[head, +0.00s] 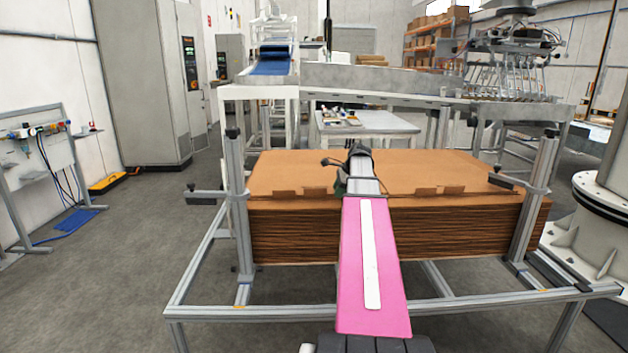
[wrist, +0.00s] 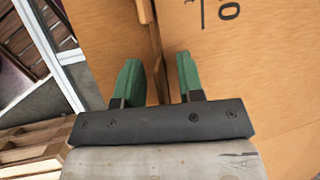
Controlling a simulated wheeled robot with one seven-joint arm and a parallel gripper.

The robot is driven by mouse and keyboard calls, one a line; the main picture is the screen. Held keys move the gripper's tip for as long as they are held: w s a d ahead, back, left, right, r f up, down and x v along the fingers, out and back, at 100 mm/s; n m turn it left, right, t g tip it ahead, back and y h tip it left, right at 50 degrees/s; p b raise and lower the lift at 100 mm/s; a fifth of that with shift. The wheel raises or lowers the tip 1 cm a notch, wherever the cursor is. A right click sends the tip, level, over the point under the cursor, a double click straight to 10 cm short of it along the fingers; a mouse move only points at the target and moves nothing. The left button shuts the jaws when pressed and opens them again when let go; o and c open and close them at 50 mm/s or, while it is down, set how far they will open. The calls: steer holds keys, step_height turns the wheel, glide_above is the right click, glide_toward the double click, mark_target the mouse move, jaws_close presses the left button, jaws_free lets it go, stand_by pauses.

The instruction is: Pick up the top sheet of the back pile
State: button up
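The cardboard stack (head: 430,170) lies on a metal frame, its layered front face showing many flat brown sheets. Small cut tabs lie along a line near its front edge. I cannot clearly tell the front and back piles apart in the head view. My gripper (wrist: 157,75) has two green fingers, spread apart, over brown sheet surface (wrist: 265,75) in the wrist view. A narrow edge or seam runs between the fingers; I cannot tell whether they touch it. Black print shows on the sheet to the right. In the head view my arm partly hides the stack's middle.
Upright metal posts (head: 238,200) and (head: 537,200) with short arms flank the stack. A low metal frame (head: 300,308) runs in front. A pale table (head: 372,126) stands behind. Wooden slats (wrist: 35,138) show at the wrist view's lower left. A white round base (head: 605,215) stands right.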

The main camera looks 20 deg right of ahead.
jaws_close()
steer(key=shift+r, duration=0.1)
